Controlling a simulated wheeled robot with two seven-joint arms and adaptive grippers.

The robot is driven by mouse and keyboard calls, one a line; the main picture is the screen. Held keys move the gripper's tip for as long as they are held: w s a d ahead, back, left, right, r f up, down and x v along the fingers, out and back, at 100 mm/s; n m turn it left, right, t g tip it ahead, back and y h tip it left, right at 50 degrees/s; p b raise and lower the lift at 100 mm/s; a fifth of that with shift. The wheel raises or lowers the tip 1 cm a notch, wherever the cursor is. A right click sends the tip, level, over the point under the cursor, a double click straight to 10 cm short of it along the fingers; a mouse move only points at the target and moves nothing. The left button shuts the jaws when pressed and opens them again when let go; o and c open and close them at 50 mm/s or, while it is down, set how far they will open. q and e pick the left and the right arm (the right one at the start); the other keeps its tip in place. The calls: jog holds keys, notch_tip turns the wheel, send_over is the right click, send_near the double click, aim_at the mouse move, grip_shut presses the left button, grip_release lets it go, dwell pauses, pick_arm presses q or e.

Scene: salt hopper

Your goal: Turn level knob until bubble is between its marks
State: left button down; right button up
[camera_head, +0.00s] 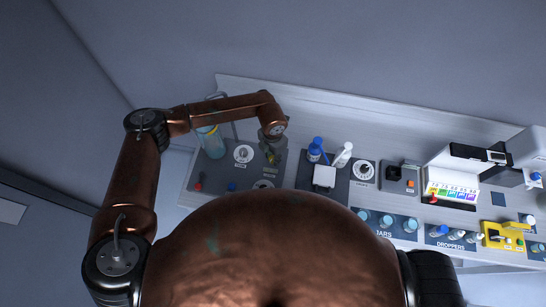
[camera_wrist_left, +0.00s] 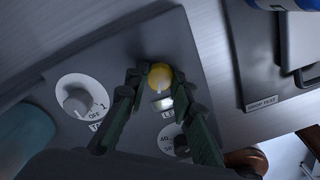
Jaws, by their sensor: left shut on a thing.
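The yellow level knob (camera_wrist_left: 160,72) with a white pointer line stands on the dark grey panel (camera_wrist_left: 130,50) in the left wrist view. My left gripper (camera_wrist_left: 160,84) is shut on it, with one dark finger on each side. Just below the knob is a small bright level window (camera_wrist_left: 166,103), partly framed by the fingers; I cannot make out the bubble or its marks. The label beside it is partly hidden. In the head view my left gripper (camera_head: 271,152) reaches down onto the panel, and the knob is barely visible there. My right gripper is not in view.
A larger grey knob (camera_wrist_left: 78,101) on a white dial marked OFF is left of the gripper. In the head view, blue and white bottles (camera_head: 316,148) stand right of the gripper, and a clear cylinder (camera_head: 210,140) stands left.

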pick_arm(q)
jog(key=c, duration=1.7)
grip_release()
jog(key=shift+o, duration=0.2)
notch_tip(320, 180, up, 12)
jog(key=shift+d, duration=0.1)
